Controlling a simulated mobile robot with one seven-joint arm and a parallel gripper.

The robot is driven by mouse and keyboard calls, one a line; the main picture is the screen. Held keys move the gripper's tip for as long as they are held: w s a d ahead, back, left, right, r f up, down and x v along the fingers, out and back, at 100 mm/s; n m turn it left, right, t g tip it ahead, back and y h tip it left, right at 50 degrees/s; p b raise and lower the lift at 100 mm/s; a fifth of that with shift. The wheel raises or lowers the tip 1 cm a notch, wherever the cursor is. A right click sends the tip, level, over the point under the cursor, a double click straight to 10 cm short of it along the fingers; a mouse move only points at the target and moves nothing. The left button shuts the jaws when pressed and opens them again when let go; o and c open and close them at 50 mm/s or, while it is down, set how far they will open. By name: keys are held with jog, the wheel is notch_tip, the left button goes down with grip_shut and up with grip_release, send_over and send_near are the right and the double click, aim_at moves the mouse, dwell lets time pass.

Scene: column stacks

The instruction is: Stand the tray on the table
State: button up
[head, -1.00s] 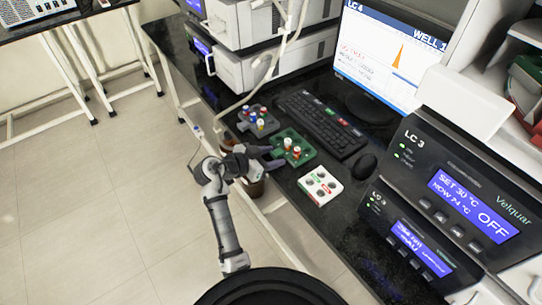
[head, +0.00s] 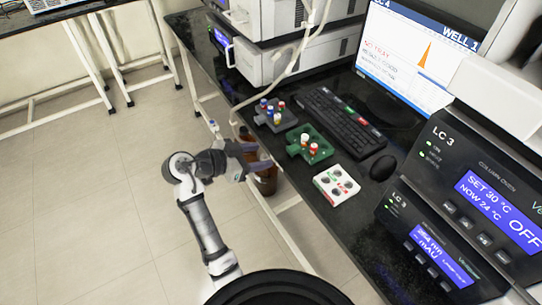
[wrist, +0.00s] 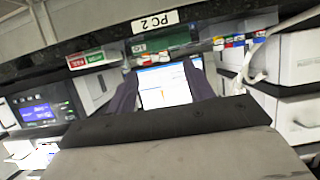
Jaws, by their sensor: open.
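A green tray (head: 320,137) with red- and white-capped vials lies flat on the black table (head: 345,235), its handle end towards the front edge. A grey tray (head: 284,121) with several coloured vials is behind it to the left. A white block with round holes (head: 326,190) is nearer, to the right. My gripper (head: 262,158) is open and empty, off the table's front edge and apart from the green tray. In the wrist view my dark fingers (wrist: 162,90) are spread, with the green tray (wrist: 165,42) beyond them. I cannot tell which tray is meant.
A keyboard (head: 340,120), a mouse (head: 382,167) and a monitor (head: 420,60) stand behind the trays. Instrument boxes (head: 490,190) fill the right. A brown bottle (head: 266,182) is below the table edge. The floor at left is clear.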

jog(key=shift+s+a+r, duration=0.25)
jog(key=shift+s+a, duration=0.15)
jog(key=shift+a, duration=0.1)
jog(key=shift+r, duration=0.1)
